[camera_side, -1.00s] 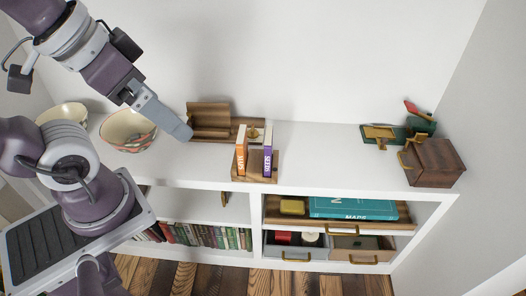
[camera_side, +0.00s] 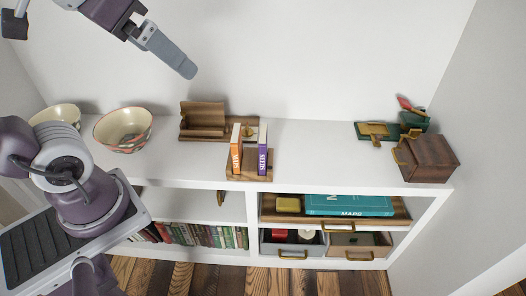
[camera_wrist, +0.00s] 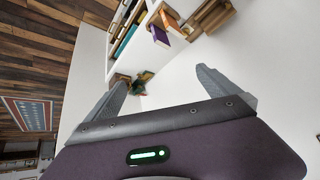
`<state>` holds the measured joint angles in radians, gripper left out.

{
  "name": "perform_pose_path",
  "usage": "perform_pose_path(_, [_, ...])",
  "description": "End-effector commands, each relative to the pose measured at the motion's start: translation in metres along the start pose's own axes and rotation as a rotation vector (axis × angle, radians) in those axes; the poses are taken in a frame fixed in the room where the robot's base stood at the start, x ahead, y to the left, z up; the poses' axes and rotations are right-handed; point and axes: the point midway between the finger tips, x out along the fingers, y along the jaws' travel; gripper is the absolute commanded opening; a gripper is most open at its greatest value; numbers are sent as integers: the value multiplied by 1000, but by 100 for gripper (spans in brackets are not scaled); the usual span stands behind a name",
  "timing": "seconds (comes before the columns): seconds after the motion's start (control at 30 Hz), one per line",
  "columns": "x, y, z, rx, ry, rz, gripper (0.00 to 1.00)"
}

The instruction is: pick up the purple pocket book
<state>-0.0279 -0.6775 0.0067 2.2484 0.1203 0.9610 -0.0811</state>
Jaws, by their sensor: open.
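The purple pocket book (camera_side: 263,158), with SEEDS on its spine, stands upright on a small wooden stand (camera_side: 249,177) on top of the white shelf unit. An orange book (camera_side: 236,152) stands to its left with a gap between them. In the wrist view the purple book (camera_wrist: 161,35) shows near the top, beside the orange book (camera_wrist: 170,20). My gripper (camera_side: 188,70) is high above the shelf top, up and left of the books, and holds nothing. In the wrist view its two fingers (camera_wrist: 163,90) are spread wide apart with nothing between them.
A wooden holder (camera_side: 203,122) stands just behind the books, with two bowls (camera_side: 124,130) to its left. A wooden box (camera_side: 427,158) and a green stand (camera_side: 378,133) are at the right. The shelf top (camera_side: 315,150) between is clear.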

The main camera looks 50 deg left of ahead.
Motion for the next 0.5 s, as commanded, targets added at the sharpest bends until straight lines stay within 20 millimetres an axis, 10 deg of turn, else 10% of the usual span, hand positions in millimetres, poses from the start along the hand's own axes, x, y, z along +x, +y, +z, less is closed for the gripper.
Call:
perform_pose_path(0.3, [23,-97,-216,22,597,-279,100])
perform_pose_path(0.5, [60,-91,-309,295,868,-73,100])
